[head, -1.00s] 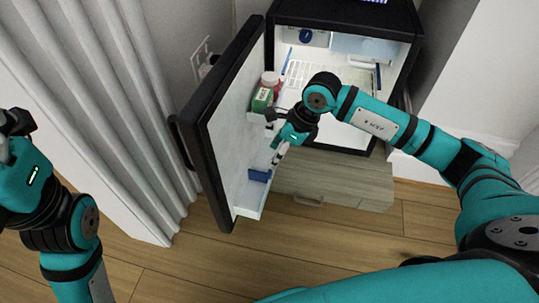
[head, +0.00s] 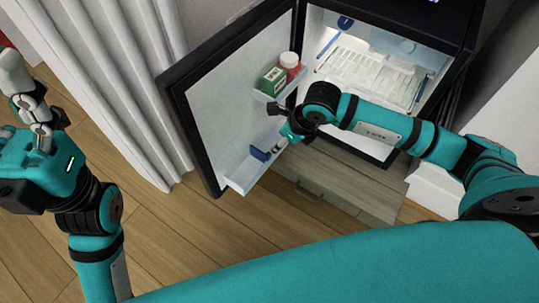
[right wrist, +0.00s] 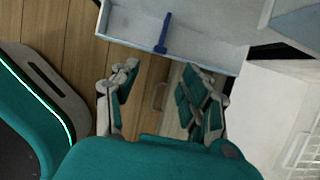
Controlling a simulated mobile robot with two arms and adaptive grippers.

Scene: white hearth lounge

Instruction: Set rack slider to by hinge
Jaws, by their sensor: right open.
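The blue rack slider (head: 259,154) sits on the lower door rack (head: 243,180) of the open fridge door, around the middle of its length. The rack's hinge end is toward the fridge body. In the right wrist view the slider (right wrist: 163,36) stands across the white rack (right wrist: 205,50), left of the middle. My right gripper (head: 283,145) is by the rack's hinge end. Its fingers (right wrist: 160,95) are spread and empty in the wrist view, apart from the slider. My left gripper (head: 25,100) is far left, away from the door; its finger gap is unclear.
The fridge door (head: 205,130) stands wide open. A green box (head: 273,80) and a red jar with a white lid (head: 290,66) stand on the upper door rack. A wooden drawer unit (head: 335,187) is under the fridge (head: 385,70). A white curtain (head: 130,90) hangs left of the door.

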